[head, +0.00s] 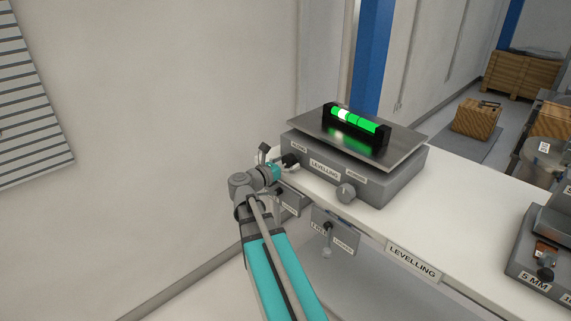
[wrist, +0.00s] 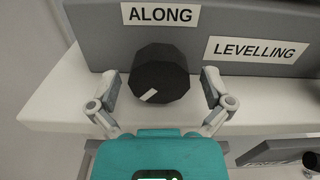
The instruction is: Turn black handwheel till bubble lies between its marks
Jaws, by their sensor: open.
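The black handwheel (wrist: 160,72) sits on the grey front of the levelling unit under an ALONG label in the wrist view. A pale pointer mark shows low on its face. It also shows at the left end of the unit in the head view (head: 291,160). The spirit level (head: 356,125) stands on the metal plate. Its green vial (head: 369,126) holds a pale bubble (head: 343,114) left of the middle, seemingly left of the dark marks.
A grey knob (head: 346,193) is on the unit's front to the right. The white bench (head: 440,215) carries the unit. A small grey panel (head: 335,230) with a knob hangs below the bench edge. More equipment (head: 545,245) stands at the right.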

